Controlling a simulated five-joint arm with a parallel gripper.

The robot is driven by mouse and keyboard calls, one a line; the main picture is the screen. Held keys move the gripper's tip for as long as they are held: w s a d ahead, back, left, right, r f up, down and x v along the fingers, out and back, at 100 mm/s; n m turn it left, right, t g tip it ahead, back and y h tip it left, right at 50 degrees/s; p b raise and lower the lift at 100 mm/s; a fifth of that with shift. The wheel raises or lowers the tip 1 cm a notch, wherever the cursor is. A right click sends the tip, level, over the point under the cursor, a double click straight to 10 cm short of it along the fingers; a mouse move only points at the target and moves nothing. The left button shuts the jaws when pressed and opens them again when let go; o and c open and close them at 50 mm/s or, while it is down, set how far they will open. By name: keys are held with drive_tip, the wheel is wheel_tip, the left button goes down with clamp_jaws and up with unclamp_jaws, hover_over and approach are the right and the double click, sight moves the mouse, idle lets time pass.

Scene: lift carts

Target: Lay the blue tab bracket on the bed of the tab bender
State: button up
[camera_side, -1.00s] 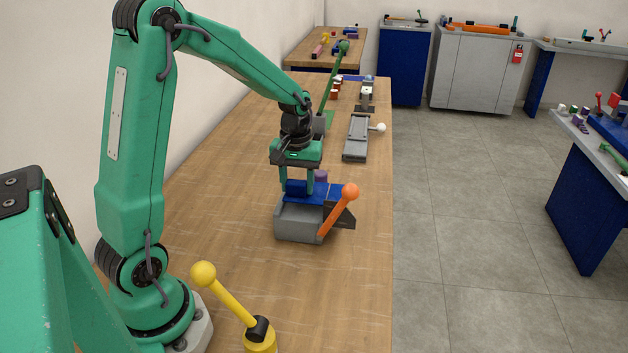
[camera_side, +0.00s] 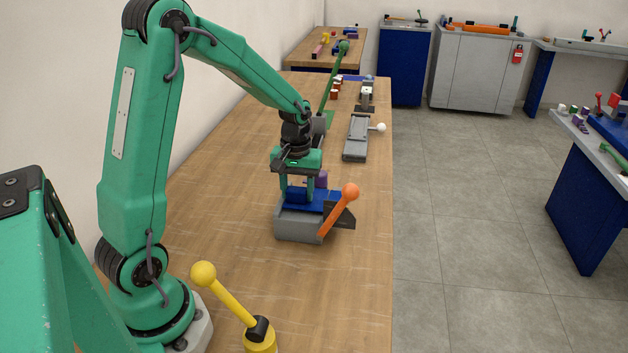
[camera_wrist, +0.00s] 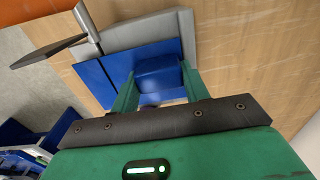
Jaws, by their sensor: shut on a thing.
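The blue tab bracket (camera_side: 322,199) is between the fingers of my gripper (camera_side: 297,194), which is shut on its raised block. In the wrist view the block (camera_wrist: 158,75) sits between the green fingers (camera_wrist: 160,92), with flat blue surface around it. The tab bender (camera_side: 297,225) is a grey block with an orange-knobbed lever (camera_side: 338,211) and a dark plate at its right. My gripper is over the bender, with the bracket low at its top. I cannot tell whether the bracket touches the bed, which is largely hidden beneath it.
A purple piece (camera_side: 321,178) shows just behind my gripper. A grey device with a white knob (camera_side: 356,138) and a green lever (camera_side: 335,75) stand farther back. A yellow-knobbed lever (camera_side: 228,298) stands in front. The wood table (camera_side: 225,215) is clear left of the bender.

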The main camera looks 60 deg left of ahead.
drive_tip(key=shift+f, duration=0.25)
idle(0.4)
drive_tip(key=o, duration=1.3)
drive_tip(key=shift+f, duration=0.1)
drive_tip(key=shift+r, duration=4)
